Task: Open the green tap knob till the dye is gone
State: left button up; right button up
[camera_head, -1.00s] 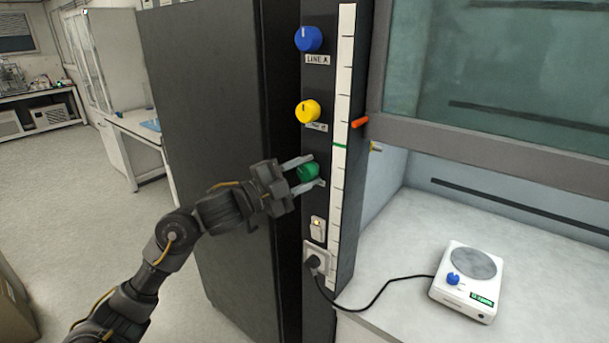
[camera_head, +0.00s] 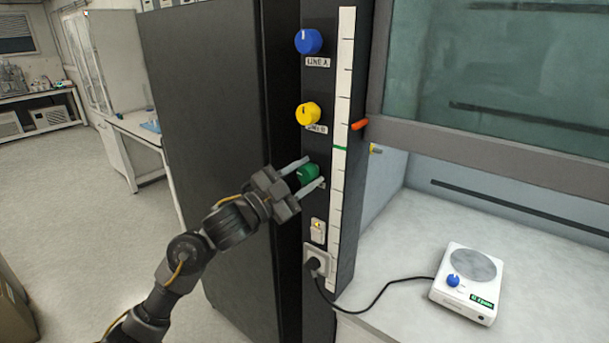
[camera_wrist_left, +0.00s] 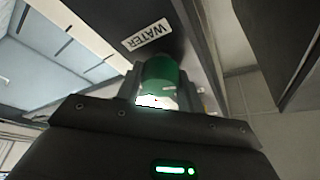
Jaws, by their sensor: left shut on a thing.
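The green tap knob (camera_head: 308,174) is on the dark vertical panel (camera_head: 317,83), below a yellow and a blue knob. My left gripper (camera_head: 308,175) is shut on the green knob, with one finger above it and one below. In the left wrist view the green knob (camera_wrist_left: 160,80) sits between the fingers, near a label reading WATER (camera_wrist_left: 147,36). No dye can be made out in either view. My right gripper is out of view.
A yellow knob (camera_head: 307,113) and a blue knob (camera_head: 309,41) sit above. A switch (camera_head: 318,230) and a plugged socket (camera_head: 317,261) are below. A white scale strip (camera_head: 343,100) runs alongside. A white hotplate (camera_head: 467,283) stands on the bench at right.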

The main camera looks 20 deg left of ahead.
pick_arm(q)
jog(key=o, duration=1)
jog(key=shift+b+v, duration=1.85)
jog(key=shift+v, duration=3.55)
